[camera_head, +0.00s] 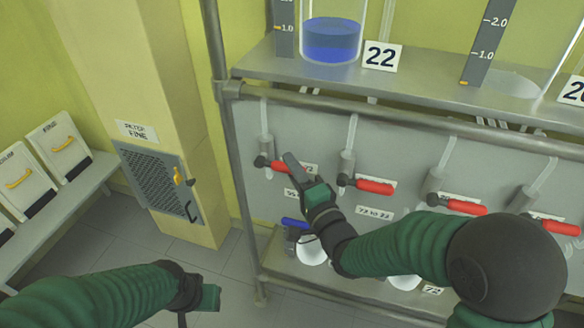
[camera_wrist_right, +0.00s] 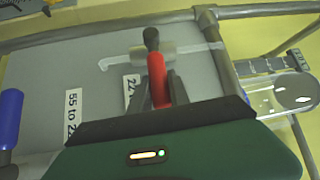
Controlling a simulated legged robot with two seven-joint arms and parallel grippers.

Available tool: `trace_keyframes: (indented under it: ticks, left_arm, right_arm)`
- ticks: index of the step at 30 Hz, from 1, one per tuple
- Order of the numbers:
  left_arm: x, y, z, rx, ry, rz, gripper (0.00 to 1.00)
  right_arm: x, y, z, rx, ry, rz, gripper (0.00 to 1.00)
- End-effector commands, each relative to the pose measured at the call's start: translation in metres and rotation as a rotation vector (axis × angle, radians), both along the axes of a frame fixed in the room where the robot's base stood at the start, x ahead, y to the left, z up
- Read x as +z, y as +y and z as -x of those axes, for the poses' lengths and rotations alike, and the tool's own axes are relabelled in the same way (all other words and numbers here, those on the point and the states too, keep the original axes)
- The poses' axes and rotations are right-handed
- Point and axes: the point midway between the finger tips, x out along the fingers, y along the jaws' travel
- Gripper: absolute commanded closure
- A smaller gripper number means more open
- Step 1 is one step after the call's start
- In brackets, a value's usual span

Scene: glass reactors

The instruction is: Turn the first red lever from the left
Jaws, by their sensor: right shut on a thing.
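The first red lever from the left (camera_head: 279,166) sits on a dark valve at the grey panel, its handle pointing right. My right gripper (camera_head: 291,164) is at the handle, its fingers partly covering it. In the right wrist view the red lever (camera_wrist_right: 157,80) lies between the two fingers of the right gripper (camera_wrist_right: 160,88), which are shut on it. The lever's dark pivot end shows beyond the fingertips. My left gripper (camera_head: 208,298) is low at the left, away from the panel; its fingers are too unclear to judge.
Further red levers (camera_head: 374,186) line the panel to the right. A blue lever (camera_head: 294,222) is below my right gripper. A metal rack post (camera_head: 236,170) stands left of the lever. A shelf above holds a glass vessel with blue liquid (camera_head: 332,45). The floor at lower left is free.

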Motion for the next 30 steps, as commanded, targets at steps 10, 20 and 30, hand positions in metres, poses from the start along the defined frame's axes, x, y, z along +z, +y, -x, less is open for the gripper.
trace_keyframes:
  ticks: [10,20,30]
  left_arm:
    - [0.008,0.0,0.0,0.0,0.0,0.0,0.64]
    - [0.051,0.0,0.0,0.0,0.0,0.0,0.64]
    - [0.111,0.0,0.0,0.0,0.0,0.0,0.64]
  right_arm:
    - [-0.001,0.006,0.004,0.015,0.021,0.034,1.0]
    - [0.019,0.008,0.004,0.017,0.068,0.189,1.0]
    - [0.043,0.016,0.002,0.019,0.16,0.486,1.0]
